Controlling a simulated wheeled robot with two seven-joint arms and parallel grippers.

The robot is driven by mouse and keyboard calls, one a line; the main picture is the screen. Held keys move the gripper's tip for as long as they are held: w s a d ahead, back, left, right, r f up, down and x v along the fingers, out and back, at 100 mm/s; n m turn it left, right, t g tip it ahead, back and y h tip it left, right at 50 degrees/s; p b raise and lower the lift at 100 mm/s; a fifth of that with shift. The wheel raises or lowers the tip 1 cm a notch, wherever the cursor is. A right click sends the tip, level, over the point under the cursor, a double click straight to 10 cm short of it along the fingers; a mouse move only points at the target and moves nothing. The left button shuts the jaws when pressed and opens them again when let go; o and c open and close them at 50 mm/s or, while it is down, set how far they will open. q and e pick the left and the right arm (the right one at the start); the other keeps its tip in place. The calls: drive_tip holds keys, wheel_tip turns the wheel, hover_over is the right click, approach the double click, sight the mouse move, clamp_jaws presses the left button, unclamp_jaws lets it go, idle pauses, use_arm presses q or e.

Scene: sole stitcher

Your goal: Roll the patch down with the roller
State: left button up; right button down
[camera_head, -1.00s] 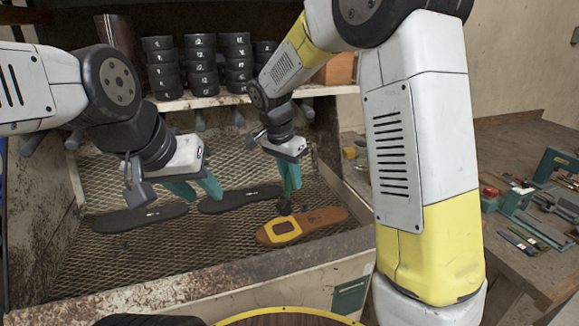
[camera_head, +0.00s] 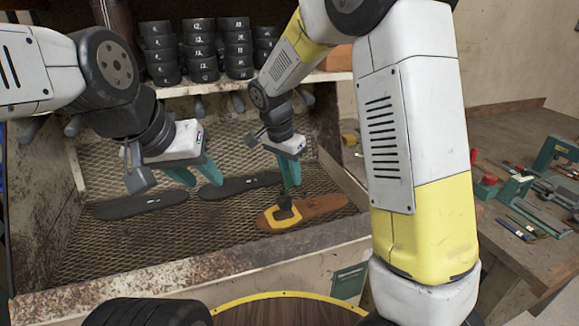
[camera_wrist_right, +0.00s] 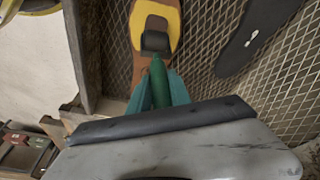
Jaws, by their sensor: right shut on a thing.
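The brown sole (camera_head: 322,206) lies on the mesh floor of the booth, with the yellow patch (camera_head: 270,222) on its left part. The patch also shows at the top of the right wrist view (camera_wrist_right: 170,15). My right gripper (camera_head: 290,183) is shut on the green handle of the roller (camera_wrist_right: 157,85), above the sole. The roller's dark head (camera_head: 284,207) is over the patch and hides part of it; it appears to touch it. My left gripper (camera_head: 197,174) is empty, its teal fingers apart, above the dark soles.
Two dark soles (camera_head: 140,205) (camera_head: 240,186) lie on the mesh left of the brown sole. A shelf (camera_head: 215,88) with stacked black cylinders stands behind. The booth's front ledge (camera_head: 170,275) runs before the mesh. A bench (camera_head: 500,150) with tools is at right.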

drive_tip(key=shift+x, duration=0.8)
idle(0.4)
drive_tip(key=shift+a, duration=0.2)
drive_tip(key=shift+w+a, duration=0.15)
drive_tip(key=shift+w, duration=0.3)
drive_tip(key=shift+s, duration=0.6)
drive_tip(key=shift+d, duration=0.25)
drive_tip(key=shift+s+d+f, duration=0.1)
drive_tip(key=shift+s+d, duration=0.1)
drive_tip(key=shift+s, duration=0.35)
